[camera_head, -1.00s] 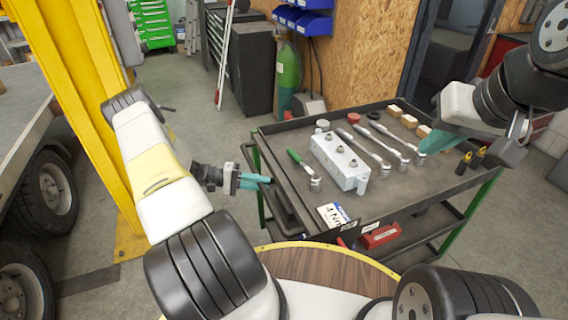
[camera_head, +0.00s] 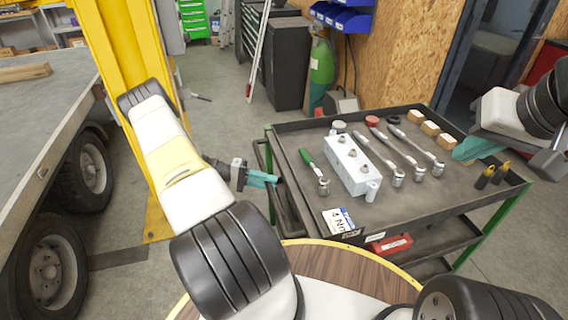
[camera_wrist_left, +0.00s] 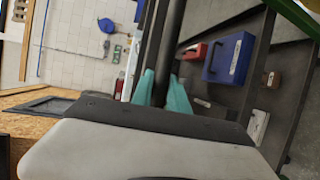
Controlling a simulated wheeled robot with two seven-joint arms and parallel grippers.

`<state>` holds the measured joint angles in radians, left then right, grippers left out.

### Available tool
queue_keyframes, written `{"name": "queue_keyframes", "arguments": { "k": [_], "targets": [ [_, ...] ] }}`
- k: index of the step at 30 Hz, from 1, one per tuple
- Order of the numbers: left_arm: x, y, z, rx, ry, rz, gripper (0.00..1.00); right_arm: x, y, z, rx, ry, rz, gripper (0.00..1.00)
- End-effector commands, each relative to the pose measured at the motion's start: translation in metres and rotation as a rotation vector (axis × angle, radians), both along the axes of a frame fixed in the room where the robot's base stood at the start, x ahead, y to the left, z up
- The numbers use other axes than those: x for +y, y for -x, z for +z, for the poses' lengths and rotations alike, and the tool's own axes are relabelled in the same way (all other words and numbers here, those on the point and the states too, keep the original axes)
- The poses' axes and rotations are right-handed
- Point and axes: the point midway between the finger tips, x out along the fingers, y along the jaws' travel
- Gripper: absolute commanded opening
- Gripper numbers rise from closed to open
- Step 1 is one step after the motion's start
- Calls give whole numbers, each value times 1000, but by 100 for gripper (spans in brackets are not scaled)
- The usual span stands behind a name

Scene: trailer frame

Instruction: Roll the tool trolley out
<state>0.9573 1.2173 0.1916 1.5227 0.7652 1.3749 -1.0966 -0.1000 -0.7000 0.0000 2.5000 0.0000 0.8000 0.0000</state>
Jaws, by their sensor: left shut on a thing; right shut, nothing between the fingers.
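The tool trolley (camera_head: 300,214) is a dark grey cart with green legs, a tool-covered top tray and lower shelves. A dark handle bar runs along its left side. My left gripper (camera_head: 272,180) is shut on this handle; the left wrist view shows the teal fingers (camera_wrist_left: 162,92) on either side of the dark bar (camera_wrist_left: 170,50). My right gripper (camera_head: 468,150) has its teal fingers shut and empty over the right part of the tray. My arm hides part of the floor left of the trolley.
A yellow post (camera_head: 120,60) and a wheeled trailer (camera_head: 30,100) stand at the left. Behind the trolley are a green gas cylinder (camera_head: 321,65), a dark cabinet (camera_head: 286,70) and a wooden wall (camera_head: 405,50). Floor between post and cabinet is clear.

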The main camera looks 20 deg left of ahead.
Motion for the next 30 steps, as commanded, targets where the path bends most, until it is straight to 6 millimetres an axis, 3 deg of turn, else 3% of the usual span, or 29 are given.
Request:
{"name": "queue_keyframes", "arguments": {
  "k": [6,7,10,20,30],
  "targets": [
    [1,1,-1,2,-3,0,0,0,0,0,0,0,0,0],
    [1,1,-1,2,-3,0,24,0,0,0,0,0,0,0],
    [1,1,-1,1,-2,0,41,0,0,0,0,0,0,0],
    [2,0,0,0,-1,1,41,0,0,0,0,0,0,0],
    [50,11,8,0,-2,4,41,0,0,0,0,0,0,0]
  ]
}}
